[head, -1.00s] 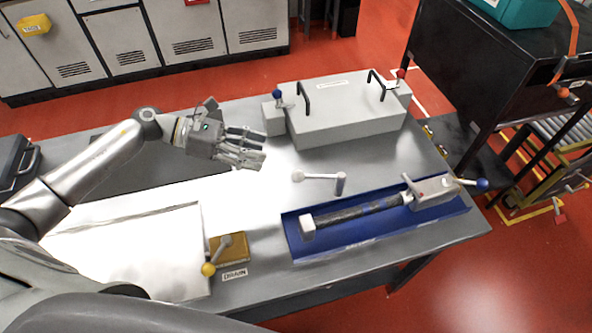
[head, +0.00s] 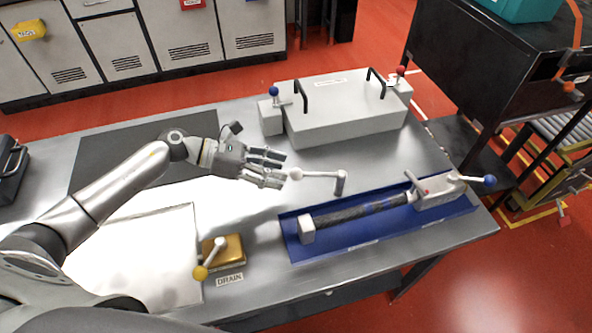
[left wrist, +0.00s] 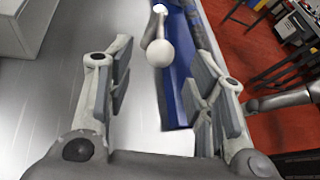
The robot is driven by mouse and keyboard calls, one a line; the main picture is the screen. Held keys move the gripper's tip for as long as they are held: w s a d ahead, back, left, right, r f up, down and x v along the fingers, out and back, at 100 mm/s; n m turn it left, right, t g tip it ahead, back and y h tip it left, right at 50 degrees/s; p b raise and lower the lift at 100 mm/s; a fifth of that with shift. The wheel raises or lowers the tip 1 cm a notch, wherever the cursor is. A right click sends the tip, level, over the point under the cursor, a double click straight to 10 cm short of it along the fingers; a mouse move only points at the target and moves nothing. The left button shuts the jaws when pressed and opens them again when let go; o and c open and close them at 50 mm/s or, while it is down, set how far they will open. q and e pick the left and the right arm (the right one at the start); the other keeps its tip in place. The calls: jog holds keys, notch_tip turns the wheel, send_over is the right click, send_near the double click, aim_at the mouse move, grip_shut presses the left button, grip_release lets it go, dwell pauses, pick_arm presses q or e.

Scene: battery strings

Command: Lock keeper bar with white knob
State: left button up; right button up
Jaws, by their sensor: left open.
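The white knob (head: 296,173) is on the end of a grey lever whose pivot post (head: 340,183) stands at the back edge of the blue tray (head: 365,241). The lever points left. A dark bar (head: 360,211) lies in the tray between a white end block (head: 307,230) and a grey block (head: 437,191). My left gripper (head: 277,168) is open and empty, just left of the white knob, fingers pointing at it. In the left wrist view the white knob (left wrist: 160,53) shows ahead between the open fingers (left wrist: 160,95), not gripped. My right gripper is not in view.
A blue-knob lever (head: 489,181) is at the tray's right end. A yellow-knob lever (head: 200,272) is on the DRAIN block (head: 226,252). A grey box (head: 345,108) with black handles stands behind. A white panel (head: 130,250) lies at left.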

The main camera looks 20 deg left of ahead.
aim_at(296, 173)
pick_arm(q)
jog(key=shift+p+x, duration=0.6)
jog(key=shift+x, duration=2.15)
grip_shut()
